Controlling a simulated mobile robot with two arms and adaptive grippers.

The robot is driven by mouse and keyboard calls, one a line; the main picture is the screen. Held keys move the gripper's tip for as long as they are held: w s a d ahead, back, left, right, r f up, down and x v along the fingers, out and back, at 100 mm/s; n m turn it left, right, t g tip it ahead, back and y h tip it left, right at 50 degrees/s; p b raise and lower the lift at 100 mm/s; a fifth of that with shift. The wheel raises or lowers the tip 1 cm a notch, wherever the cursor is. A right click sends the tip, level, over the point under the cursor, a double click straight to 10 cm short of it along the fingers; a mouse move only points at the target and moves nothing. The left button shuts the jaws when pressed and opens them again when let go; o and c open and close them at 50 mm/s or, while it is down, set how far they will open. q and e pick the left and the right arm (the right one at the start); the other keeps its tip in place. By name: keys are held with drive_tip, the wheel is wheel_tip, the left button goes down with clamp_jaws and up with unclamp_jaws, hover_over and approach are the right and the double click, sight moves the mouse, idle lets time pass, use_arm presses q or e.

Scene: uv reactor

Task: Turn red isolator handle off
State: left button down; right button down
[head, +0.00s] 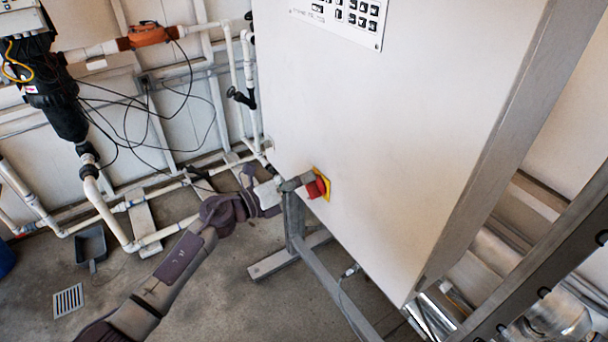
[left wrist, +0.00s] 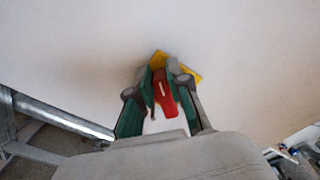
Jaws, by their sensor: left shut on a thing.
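The red isolator handle (head: 316,188) sits on a yellow plate (head: 323,182) on the lower left of the white cabinet's front. My left gripper (head: 303,183) reaches it from the left in the head view. In the left wrist view the red handle (left wrist: 164,92) lies between the two fingers of my left gripper (left wrist: 163,84), which is shut on it. The yellow plate (left wrist: 190,70) shows behind the fingertips, turned like a diamond in this view. The fingers hide the sides of the handle. My right gripper is in neither view.
The white cabinet (head: 400,130) stands on a grey metal frame (head: 330,270). White pipes (head: 115,215) run along the wall at left, with a black filter housing (head: 62,110). A dustpan (head: 91,245) and a floor drain (head: 68,300) are at lower left.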

use_arm(q)
drive_tip(key=shift+w+a+f+n+p, duration=0.1)
drive_tip(key=shift+f+n+p, duration=0.3)
drive_tip(key=shift+n, duration=0.95)
drive_tip(key=shift+w+a+f+n+p, duration=0.15)
drive_tip(key=shift+n+p, duration=0.3)
drive_tip(key=shift+n, duration=0.85)
drive_tip(key=shift+w+d+f+n+p, duration=0.1)
drive_tip(key=shift+f+n+p, duration=0.3)
drive_tip(key=shift+n, duration=0.95)
drive_tip(key=shift+s, duration=0.1)
drive_tip(key=c, duration=1.1)
unclamp_jaws()
drive_tip(key=shift+a, duration=0.1)
drive_tip(key=v, duration=1.2)
